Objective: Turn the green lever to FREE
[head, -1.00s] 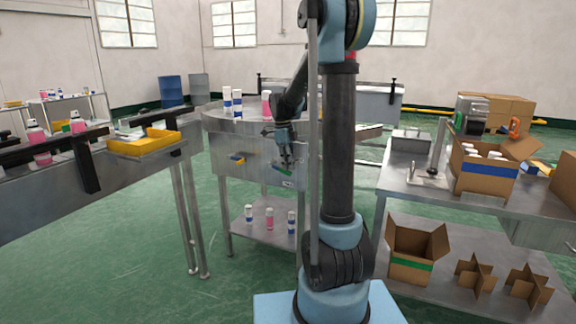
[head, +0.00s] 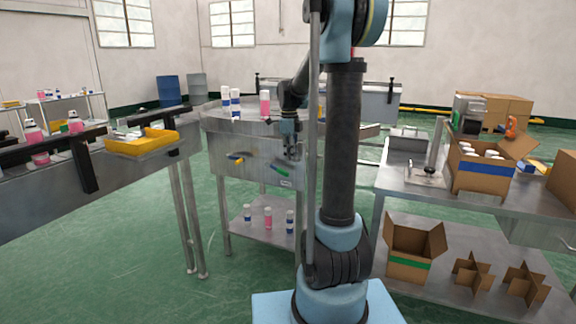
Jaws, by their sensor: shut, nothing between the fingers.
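The green lever (head: 281,169) is on the front panel (head: 225,160) of the metal stand at the middle left. It slants down to the right, above a small label (head: 286,183) too small to read. My gripper (head: 291,157) is shut and empty in front of the panel. It hangs just above and right of the green lever and looks apart from it, though the depth gap is hard to tell.
White-capped cans (head: 265,104) stand on top of the stand, and several more are on its lower shelf (head: 268,218). A bench with a yellow tray (head: 142,145) is on the left. A table with an open cardboard box (head: 483,172) is on the right.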

